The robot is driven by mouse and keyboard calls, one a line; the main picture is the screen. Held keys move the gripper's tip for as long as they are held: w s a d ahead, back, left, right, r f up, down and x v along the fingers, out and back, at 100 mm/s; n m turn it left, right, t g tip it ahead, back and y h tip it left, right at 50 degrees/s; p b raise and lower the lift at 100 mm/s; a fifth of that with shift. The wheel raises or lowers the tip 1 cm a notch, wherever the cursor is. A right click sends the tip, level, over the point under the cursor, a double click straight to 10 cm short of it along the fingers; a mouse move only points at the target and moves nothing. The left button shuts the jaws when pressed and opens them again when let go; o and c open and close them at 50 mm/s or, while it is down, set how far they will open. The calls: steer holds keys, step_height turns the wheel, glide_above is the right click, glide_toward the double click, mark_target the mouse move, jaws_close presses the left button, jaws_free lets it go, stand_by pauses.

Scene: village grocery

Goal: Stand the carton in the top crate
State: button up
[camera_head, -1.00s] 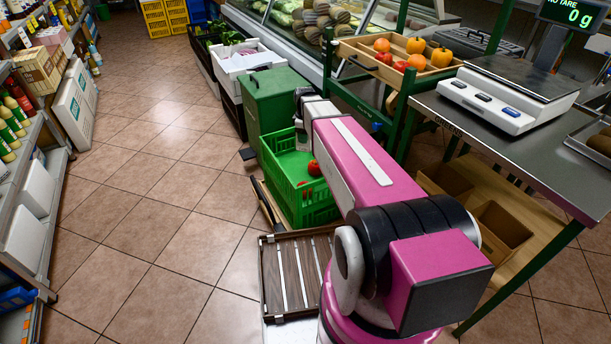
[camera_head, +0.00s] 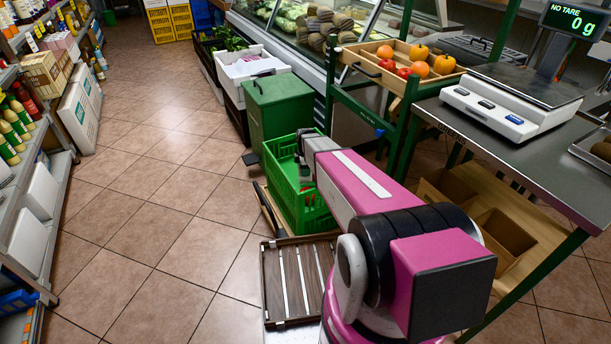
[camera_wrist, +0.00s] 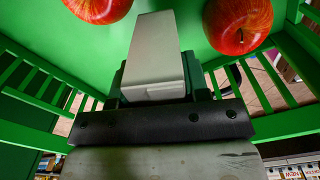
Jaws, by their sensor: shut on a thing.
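The green top crate (camera_head: 317,214) stands on the floor stack left of my arm. Its slatted wall (camera_wrist: 284,120) and green floor fill the wrist view. My gripper (camera_wrist: 155,88) is shut on a pale grey-white block, which I take to be the carton (camera_wrist: 155,45). The carton points away from the gripper, over the crate's interior; I cannot tell whether it touches the floor. Two red apples, one at the upper left (camera_wrist: 98,8) and one at the upper right (camera_wrist: 238,22), lie beyond it.
A green lidded bin (camera_head: 284,110) stands just behind the crate. A dark slatted platform (camera_head: 298,280) lies in front. A produce rack with a wooden tray (camera_head: 372,70) and a steel scale table (camera_head: 480,125) stand to the right. The tiled floor at left is clear.

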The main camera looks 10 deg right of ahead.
steer(key=shift+f, duration=1.6)
steer(key=shift+f, duration=0.1)
steer(key=o, duration=1.2)
steer(key=shift+c, duration=0.2)
